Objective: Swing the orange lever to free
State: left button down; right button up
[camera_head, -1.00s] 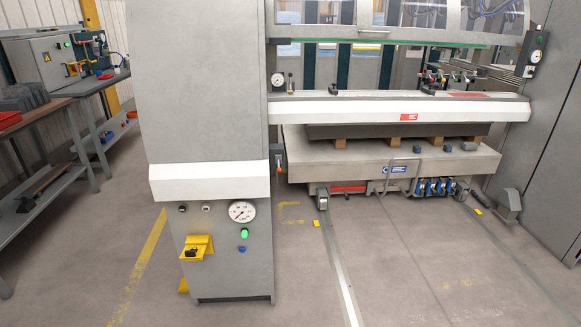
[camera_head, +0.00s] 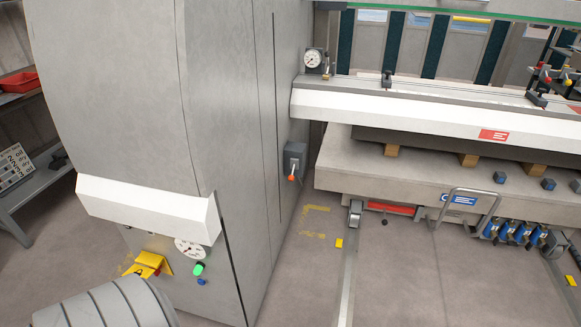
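The orange lever (camera_head: 291,178) is a small orange-tipped handle on a dark grey box (camera_head: 293,158). The box is fixed to the right side face of the tall grey cabinet (camera_head: 225,120), beside the white-fronted machine bed. The lever's tip points downward. Any labels on the box are too small to read. Neither of my grippers shows in the head view; a ribbed grey rounded shape at the lower left is probably part of my arm.
A wheeled cart (camera_head: 400,185) with a metal handle stands right of the cabinet under the white beam (camera_head: 420,118). The cabinet's front carries a gauge (camera_head: 190,248), a green button (camera_head: 200,269) and a yellow bracket (camera_head: 150,264).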

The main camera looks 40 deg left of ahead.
aim_at(290, 177)
jog(key=u, duration=0.45)
jog(key=i, duration=1)
jog(key=u, duration=1.65)
jog(key=i, duration=0.8)
jog(key=u, duration=0.7)
